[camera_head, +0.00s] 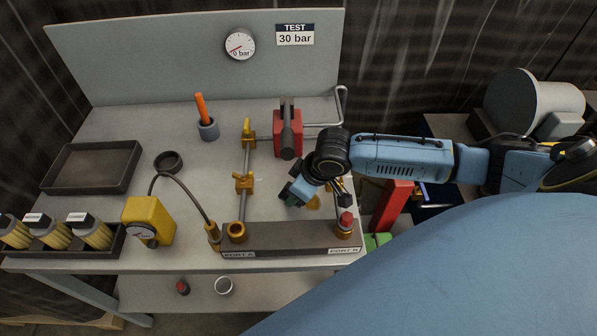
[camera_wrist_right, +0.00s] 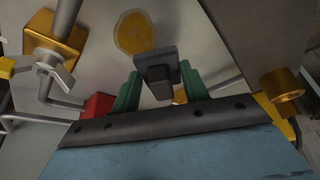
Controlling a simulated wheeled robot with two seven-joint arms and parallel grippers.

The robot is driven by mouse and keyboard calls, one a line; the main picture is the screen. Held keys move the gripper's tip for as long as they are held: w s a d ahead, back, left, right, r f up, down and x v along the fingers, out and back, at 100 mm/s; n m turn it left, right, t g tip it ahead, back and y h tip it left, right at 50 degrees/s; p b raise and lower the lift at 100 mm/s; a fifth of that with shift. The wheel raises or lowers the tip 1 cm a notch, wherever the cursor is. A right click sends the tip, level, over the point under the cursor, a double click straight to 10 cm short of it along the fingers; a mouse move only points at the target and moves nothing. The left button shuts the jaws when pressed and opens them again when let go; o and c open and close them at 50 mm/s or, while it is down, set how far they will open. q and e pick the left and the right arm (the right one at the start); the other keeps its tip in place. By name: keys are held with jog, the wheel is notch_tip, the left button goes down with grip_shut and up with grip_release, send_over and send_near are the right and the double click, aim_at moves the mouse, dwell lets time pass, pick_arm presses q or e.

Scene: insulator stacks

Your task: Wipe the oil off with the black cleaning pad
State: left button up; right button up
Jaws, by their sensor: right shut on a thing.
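My right gripper (camera_head: 297,193) is low over the bench, between the brass-valved pipe and the port block. In the right wrist view its green fingers (camera_wrist_right: 158,82) are shut on the black cleaning pad (camera_wrist_right: 156,65). An amber oil patch (camera_wrist_right: 135,32) lies on the grey bench just beyond the pad in that view. A second amber patch (camera_wrist_right: 180,96) shows partly beside the right finger. In the head view an amber patch (camera_head: 313,203) shows beside the gripper. Whether the pad touches the bench is unclear. My left gripper is not in view.
The port block (camera_head: 290,238) runs along the front edge, with a red-topped fitting (camera_head: 346,222) at its right. A brass valve (camera_head: 244,183) is left of the gripper. A red hand pump (camera_head: 288,135) stands behind. A yellow gauge box (camera_head: 148,220) and empty tray (camera_head: 92,166) are left.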

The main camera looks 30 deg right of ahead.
jog(key=shift+f, duration=0.7)
dwell(0.4)
jog(key=shift+d, duration=0.1)
